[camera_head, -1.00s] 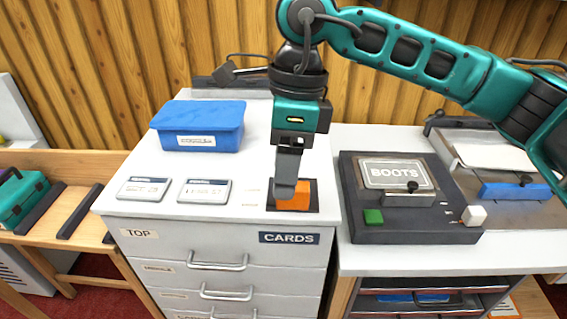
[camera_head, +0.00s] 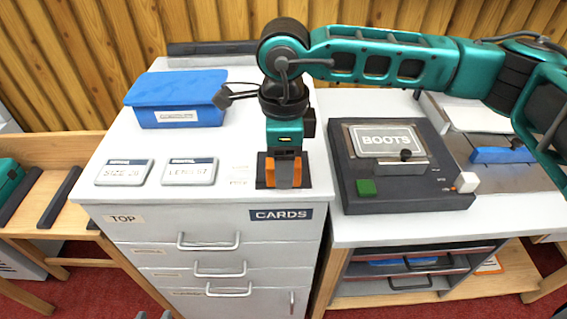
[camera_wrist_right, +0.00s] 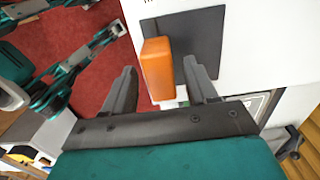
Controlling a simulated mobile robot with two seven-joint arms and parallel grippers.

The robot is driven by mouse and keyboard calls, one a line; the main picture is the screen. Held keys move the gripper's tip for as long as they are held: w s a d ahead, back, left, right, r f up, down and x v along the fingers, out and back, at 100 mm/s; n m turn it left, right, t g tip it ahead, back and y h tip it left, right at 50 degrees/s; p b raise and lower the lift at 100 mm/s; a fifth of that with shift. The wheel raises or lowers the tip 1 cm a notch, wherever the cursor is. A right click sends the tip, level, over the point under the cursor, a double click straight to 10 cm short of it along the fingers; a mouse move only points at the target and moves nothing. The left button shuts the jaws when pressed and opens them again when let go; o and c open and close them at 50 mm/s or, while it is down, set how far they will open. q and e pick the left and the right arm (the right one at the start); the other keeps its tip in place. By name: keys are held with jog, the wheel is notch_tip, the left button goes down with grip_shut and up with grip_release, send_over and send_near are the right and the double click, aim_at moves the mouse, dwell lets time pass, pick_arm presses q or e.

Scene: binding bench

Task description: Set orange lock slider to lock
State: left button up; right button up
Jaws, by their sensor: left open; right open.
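The orange lock slider (camera_head: 297,172) sits on a dark plate (camera_head: 307,181) at the front right of the white cabinet top. It also shows in the right wrist view (camera_wrist_right: 157,68). My right gripper (camera_head: 284,178) is down at the slider, with one grey finger covering its middle. In the wrist view my right gripper's fingers (camera_wrist_right: 160,66) are open, one on each side of the orange block; firm contact cannot be told. Faint labels (camera_head: 239,175) lie left of the plate, too small to read. My left gripper (camera_head: 153,315) barely shows at the bottom edge, open.
Two small label displays (camera_head: 124,172) and a blue lidded box (camera_head: 177,100) stand left on the cabinet top. A dark BOOTS device (camera_head: 395,170) with a green button stands close on the right. Drawers with handles (camera_head: 208,243) face the front.

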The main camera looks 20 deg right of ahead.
jog(key=shift+f, duration=0.75)
jog(key=shift+c, duration=0.3)
grip_shut()
